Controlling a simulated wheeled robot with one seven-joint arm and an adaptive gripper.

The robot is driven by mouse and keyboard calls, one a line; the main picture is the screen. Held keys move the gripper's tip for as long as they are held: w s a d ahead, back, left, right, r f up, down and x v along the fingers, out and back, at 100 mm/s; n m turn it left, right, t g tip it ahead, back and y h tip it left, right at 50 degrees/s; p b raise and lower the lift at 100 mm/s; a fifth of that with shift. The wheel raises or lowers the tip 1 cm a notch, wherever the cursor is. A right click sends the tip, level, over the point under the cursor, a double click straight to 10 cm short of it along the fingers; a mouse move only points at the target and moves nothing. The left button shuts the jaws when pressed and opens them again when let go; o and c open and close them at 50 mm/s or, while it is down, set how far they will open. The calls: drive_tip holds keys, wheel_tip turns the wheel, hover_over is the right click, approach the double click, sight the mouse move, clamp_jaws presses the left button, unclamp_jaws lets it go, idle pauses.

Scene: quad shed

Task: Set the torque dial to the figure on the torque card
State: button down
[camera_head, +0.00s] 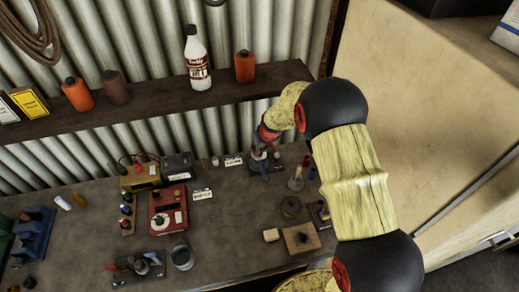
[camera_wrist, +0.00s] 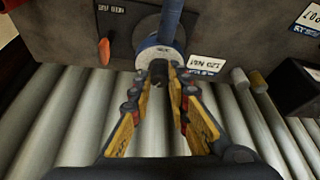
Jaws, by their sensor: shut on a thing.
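The dial (camera_wrist: 152,57), a round piece with a pale face and blue rim, is at the top middle of the wrist view. My gripper (camera_wrist: 163,72) has its two yellow fingers closed about the small dark knob at its centre. A blue cylindrical part (camera_wrist: 172,18) rises behind it. A white card (camera_wrist: 207,63) with large printed figures, upside down, lies beside the dial; its figure is too small to read surely. In the head view my gripper (camera_head: 263,143) is over a blue device (camera_head: 258,165) at the back of the bench, which it partly hides. An orange pointer (camera_wrist: 104,50) shows beside the dial.
On the bench (camera_head: 235,225) stand a red box (camera_head: 168,220), an olive meter (camera_head: 140,178), a grey cup (camera_head: 182,257) and a wooden block (camera_head: 301,238). Another card (camera_head: 202,194) lies left of my gripper. The shelf (camera_head: 150,115) with bottles runs above; corrugated wall is close behind.

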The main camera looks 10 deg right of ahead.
drive_tip(key=shift+r+m+p, duration=0.15)
drive_tip(key=shift+m+p, duration=0.35)
drive_tip(key=shift+p, duration=0.75)
drive_tip(key=shift+h+p, duration=0.3)
drive_tip(key=shift+p, duration=0.1)
drive_tip(key=shift+a+f+m+h, duration=0.1)
drive_tip(key=shift+f+m+h, duration=0.15)
drive_tip(key=shift+m, duration=0.75)
drive_tip(key=m+b, duration=0.1)
drive_tip(key=b, duration=0.3)
drive_tip(key=shift+f+m+h+b, duration=0.2)
drive_tip(key=shift+m+h+b, duration=0.15)
drive_tip(key=shift+m, duration=0.05)
drive_tip(key=shift+m+b, duration=0.3)
drive_tip(key=shift+b, duration=0.7)
drive_tip(key=shift+r+m+h+b, duration=0.3)
drive_tip(key=shift+m+b, duration=0.2)
drive_tip(key=shift+b, duration=0.65)
drive_tip(key=c, duration=1.7)
unclamp_jaws()
drive_tip(key=shift+a, duration=0.1)
